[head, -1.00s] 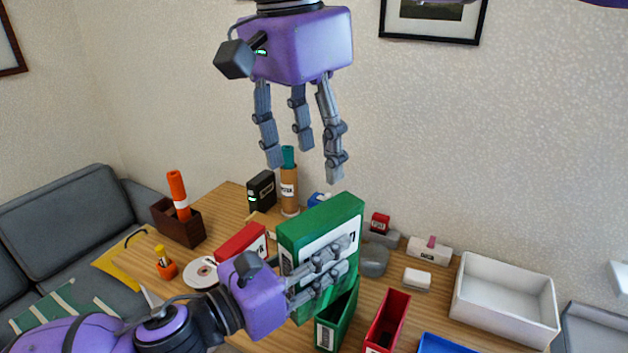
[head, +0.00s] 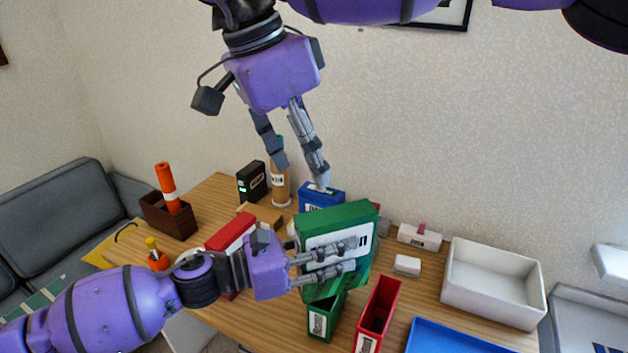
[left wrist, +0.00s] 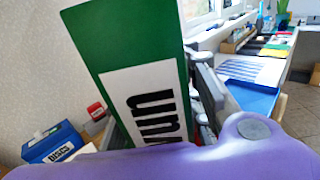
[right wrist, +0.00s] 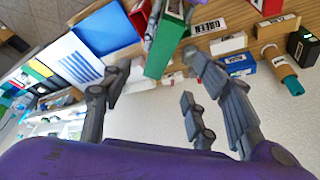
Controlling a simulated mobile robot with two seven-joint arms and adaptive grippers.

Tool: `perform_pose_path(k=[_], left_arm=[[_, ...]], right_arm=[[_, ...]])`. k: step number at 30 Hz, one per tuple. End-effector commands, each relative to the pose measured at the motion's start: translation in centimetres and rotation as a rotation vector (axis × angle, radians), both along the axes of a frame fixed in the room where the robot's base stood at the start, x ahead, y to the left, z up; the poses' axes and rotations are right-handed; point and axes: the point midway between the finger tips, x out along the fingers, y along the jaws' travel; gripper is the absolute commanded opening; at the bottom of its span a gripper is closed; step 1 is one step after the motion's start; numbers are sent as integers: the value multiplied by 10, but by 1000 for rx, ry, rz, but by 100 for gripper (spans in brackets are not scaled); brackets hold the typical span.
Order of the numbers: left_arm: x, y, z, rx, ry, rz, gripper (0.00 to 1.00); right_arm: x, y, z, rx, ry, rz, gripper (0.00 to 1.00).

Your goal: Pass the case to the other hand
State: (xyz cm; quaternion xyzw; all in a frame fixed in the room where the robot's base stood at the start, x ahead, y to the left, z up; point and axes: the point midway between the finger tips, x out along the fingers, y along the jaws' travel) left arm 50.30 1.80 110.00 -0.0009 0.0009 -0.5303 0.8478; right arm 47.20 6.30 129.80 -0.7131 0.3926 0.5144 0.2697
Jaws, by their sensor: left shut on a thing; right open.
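The green case (head: 340,217) has a white label with dark lettering and is held above the table. My left gripper (head: 345,257) is shut on it from the left, its fingers across the label side. In the left wrist view the case (left wrist: 122,35) stands tall in front of the palm. My right gripper (head: 302,172) hangs open and empty, pointing down, above and a little left of the case, apart from it. In the right wrist view the case (right wrist: 164,45) lies beyond the open fingers (right wrist: 155,90).
Below the case stand an open green bin (head: 322,318) and a red bin (head: 377,312), with a blue tray (head: 450,340) beside them. A white tray (head: 493,285) is at the right. A blue box (head: 322,194) and a black box (head: 251,182) stand behind.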

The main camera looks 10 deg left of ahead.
Motion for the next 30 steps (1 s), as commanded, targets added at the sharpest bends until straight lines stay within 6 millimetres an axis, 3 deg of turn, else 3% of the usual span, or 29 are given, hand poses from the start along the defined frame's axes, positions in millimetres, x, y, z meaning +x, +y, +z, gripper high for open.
perform_pose_path(k=[8,21,30], left_arm=[[0,0,2,-1,-3,0,0],[0,0,2,-1,-3,1,0],[0,0,2,-1,-3,1,0]], right_arm=[[11,-11,-29,-46,-49,-91,55],[26,-37,-101,-44,-47,-88,55],[29,-44,-120,-43,-48,-87,55]])
